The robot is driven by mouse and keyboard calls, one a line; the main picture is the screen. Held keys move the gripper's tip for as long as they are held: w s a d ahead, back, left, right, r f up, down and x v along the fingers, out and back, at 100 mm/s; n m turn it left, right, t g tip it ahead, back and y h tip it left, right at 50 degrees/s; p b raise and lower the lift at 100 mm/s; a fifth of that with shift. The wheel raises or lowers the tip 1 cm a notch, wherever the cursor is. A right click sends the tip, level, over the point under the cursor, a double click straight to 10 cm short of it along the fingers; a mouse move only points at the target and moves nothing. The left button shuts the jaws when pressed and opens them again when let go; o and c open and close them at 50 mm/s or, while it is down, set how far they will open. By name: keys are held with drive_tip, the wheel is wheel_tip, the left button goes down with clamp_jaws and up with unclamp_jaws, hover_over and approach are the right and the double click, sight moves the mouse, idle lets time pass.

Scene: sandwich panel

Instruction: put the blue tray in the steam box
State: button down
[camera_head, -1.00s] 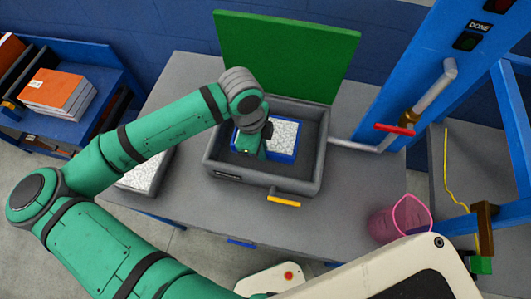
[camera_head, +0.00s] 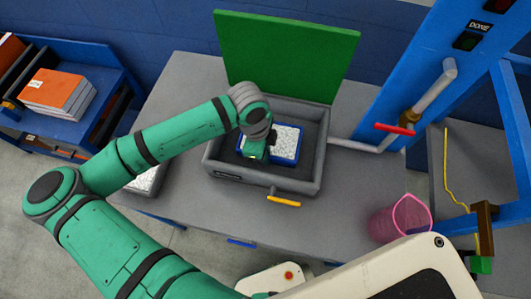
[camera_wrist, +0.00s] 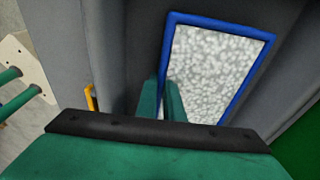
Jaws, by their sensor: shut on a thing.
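The blue tray (camera_head: 285,144), with a speckled grey-white filling, is inside the walls of the steam box (camera_head: 318,165), a grey open-topped box with its green lid standing open behind it. In the wrist view the tray (camera_wrist: 215,70) appears close below the fingers. My gripper (camera_head: 257,150) is shut on the tray's left edge, and in the wrist view its fingers (camera_wrist: 163,95) meet at that rim. I cannot tell if the tray's underside touches the box floor.
A grey box with speckled contents (camera_head: 148,180) sits left, partly behind my arm. A pink bucket (camera_head: 402,215) stands at the table's right. A pipe with a red handle (camera_head: 395,129) runs beside the steam box. A yellow handle (camera_head: 285,201) juts from the box's front.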

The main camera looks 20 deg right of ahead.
drive_tip(key=c, duration=1.9)
unclamp_jaws()
wheel_tip(320, 180, up, 12)
drive_tip(key=w+a, duration=0.1)
drive_tip(key=shift+a, duration=0.3)
